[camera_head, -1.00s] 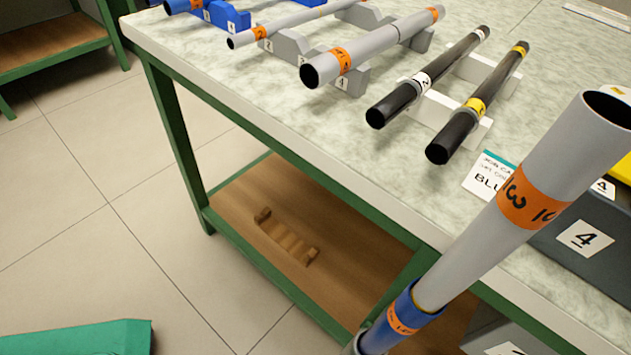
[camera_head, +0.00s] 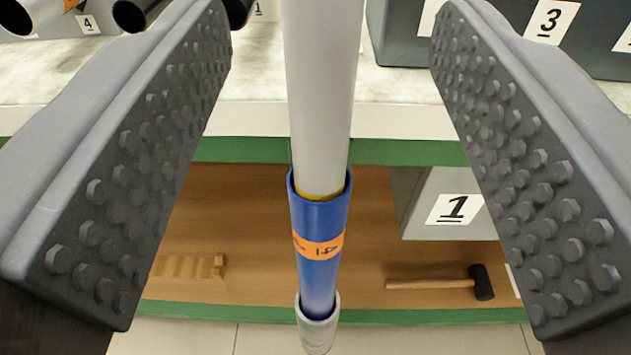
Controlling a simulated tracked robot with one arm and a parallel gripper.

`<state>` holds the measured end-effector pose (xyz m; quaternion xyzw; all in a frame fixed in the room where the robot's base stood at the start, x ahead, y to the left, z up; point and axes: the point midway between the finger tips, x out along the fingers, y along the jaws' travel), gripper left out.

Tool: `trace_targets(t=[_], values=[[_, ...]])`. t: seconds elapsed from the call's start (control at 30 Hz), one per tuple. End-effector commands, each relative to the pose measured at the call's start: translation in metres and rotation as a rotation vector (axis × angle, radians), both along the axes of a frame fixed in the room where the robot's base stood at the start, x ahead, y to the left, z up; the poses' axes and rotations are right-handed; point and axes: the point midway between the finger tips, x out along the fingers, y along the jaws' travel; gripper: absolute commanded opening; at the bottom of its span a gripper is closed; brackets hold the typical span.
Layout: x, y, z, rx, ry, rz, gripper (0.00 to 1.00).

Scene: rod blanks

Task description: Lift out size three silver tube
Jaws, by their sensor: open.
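The silver tube (camera_head: 320,90) stands near the middle of the view and runs out of the top edge. Its lower end sits inside the mouth of a wider blue tube (camera_head: 318,275) with an orange band marked 4. A thin yellow edge (camera_head: 320,196) shows between them. Below the blue tube is another grey-silver piece (camera_head: 317,325). My gripper (camera_head: 328,110) is open, with one studded pad on each side of the silver tube and a clear gap to both. The tube's size band is out of view now.
Dark bins, one labelled 3 (camera_head: 549,20), stand on the bench behind right. Rod ends (camera_head: 135,14) lie at upper left. The lower shelf (camera_head: 240,215) holds a grey bin marked 1 (camera_head: 425,205), a mallet (camera_head: 445,283) and a wooden rack (camera_head: 188,266).

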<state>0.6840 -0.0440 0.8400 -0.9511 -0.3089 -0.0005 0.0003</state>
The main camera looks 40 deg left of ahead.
Motion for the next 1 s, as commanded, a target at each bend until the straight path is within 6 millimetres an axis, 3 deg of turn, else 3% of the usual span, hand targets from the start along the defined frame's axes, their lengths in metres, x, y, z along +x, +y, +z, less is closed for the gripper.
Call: trace_targets(t=[0.27, 0.63, 0.97, 1.0], values=[[0.012, 0.011, -0.001, -0.001, 0.001, 0.002, 0.49], [0.045, 0.038, -0.003, -0.001, -0.001, 0.002, 0.49], [0.049, 0.041, -0.002, -0.001, 0.002, 0.000, 0.49], [0.049, 0.041, -0.002, -0.001, 0.002, 0.001, 0.41]])
